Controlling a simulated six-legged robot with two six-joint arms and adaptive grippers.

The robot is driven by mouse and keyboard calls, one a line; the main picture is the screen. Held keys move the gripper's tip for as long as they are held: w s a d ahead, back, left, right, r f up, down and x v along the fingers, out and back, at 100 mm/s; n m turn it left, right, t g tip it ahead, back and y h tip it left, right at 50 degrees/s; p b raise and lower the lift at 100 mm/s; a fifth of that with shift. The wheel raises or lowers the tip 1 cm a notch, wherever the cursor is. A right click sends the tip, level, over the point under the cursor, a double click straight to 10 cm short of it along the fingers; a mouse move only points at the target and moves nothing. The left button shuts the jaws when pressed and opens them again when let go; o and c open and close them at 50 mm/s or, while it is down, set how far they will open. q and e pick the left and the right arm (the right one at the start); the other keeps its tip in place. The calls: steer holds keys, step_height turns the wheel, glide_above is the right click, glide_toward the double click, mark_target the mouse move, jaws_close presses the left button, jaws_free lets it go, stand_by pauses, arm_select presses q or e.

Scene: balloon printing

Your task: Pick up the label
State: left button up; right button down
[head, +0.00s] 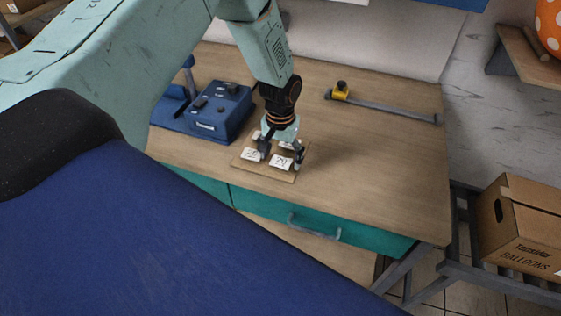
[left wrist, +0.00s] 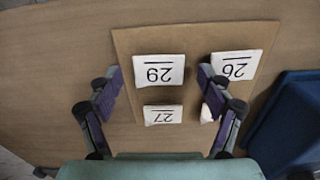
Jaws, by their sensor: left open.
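Several small white numbered labels lie on a thin brown board (head: 268,175) on the table. Label 29 (left wrist: 159,70) is in the left wrist view, between my left gripper's fingertips (left wrist: 160,77); it also shows in the head view (head: 281,162). Label 26 (left wrist: 234,65) lies beside it, beyond one finger. Label 27 (left wrist: 163,115) lies nearer the palm. A fourth label (left wrist: 207,112) is mostly hidden by a finger. My left gripper (head: 282,153) is open, pointing down just over the board, with a finger on either side of label 29. My right gripper is not in view.
A blue device (head: 215,110) with knobs stands left of the board. A grey bar with a yellow piece (head: 341,91) lies at the back right. The table's right part is clear. A cardboard balloon box (head: 520,235) sits on a rack at the right.

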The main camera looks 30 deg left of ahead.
arm_select(q)
steer(key=shift+d, duration=0.1)
steer(key=shift+c, duration=0.3)
steer(key=c, duration=0.7)
